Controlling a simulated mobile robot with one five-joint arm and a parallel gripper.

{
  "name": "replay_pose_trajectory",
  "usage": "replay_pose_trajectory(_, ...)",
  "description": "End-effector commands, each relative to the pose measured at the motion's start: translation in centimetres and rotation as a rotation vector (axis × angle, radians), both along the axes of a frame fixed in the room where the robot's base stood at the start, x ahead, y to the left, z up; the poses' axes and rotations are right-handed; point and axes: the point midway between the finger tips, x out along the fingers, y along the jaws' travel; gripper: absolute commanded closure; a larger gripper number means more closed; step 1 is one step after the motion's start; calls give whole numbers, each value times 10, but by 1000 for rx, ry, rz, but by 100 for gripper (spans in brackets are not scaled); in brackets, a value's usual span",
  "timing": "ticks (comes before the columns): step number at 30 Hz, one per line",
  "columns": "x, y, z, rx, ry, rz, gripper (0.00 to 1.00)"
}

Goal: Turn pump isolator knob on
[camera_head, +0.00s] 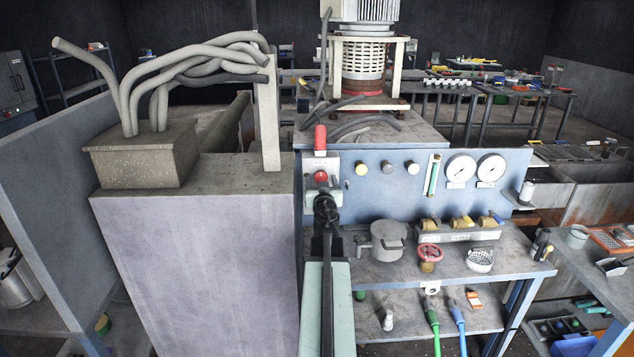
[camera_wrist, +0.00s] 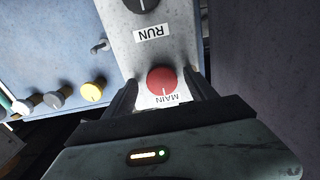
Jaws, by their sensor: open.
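A pale upright plate (camera_head: 331,162) on the blue panel carries a round red knob (camera_head: 322,177). In the wrist view the red knob (camera_wrist: 161,80) bears a white line and has the label "MAIN" beside it. A dark knob (camera_wrist: 141,4) sits on the same plate by a "RUN" label. No label reading pump isolator is legible. My gripper (camera_wrist: 163,84) is open, with one finger on each side of the red knob; contact cannot be told. In the head view my gripper (camera_head: 324,200) is just below the red knob and hides the lower plate.
A yellow knob (camera_head: 361,169) and two paler knobs are right of the plate, with two gauges (camera_head: 475,169) further right. A red handle (camera_head: 320,138) stands above the plate. A grey block (camera_head: 200,260) is close on the left. A cluttered bench (camera_head: 520,262) is below right.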

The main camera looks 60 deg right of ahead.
Motion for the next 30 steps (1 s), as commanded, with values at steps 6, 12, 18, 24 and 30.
replay_pose_trajectory(6,3,2,0,0,0,5,40)
replay_pose_trajectory(12,4,3,0,0,0,6,96)
replay_pose_trajectory(18,7,5,0,-6,8,11,97)
replay_pose_trajectory(24,7,5,0,-43,62,12,97)
replay_pose_trajectory(30,7,5,0,-125,177,12,97)
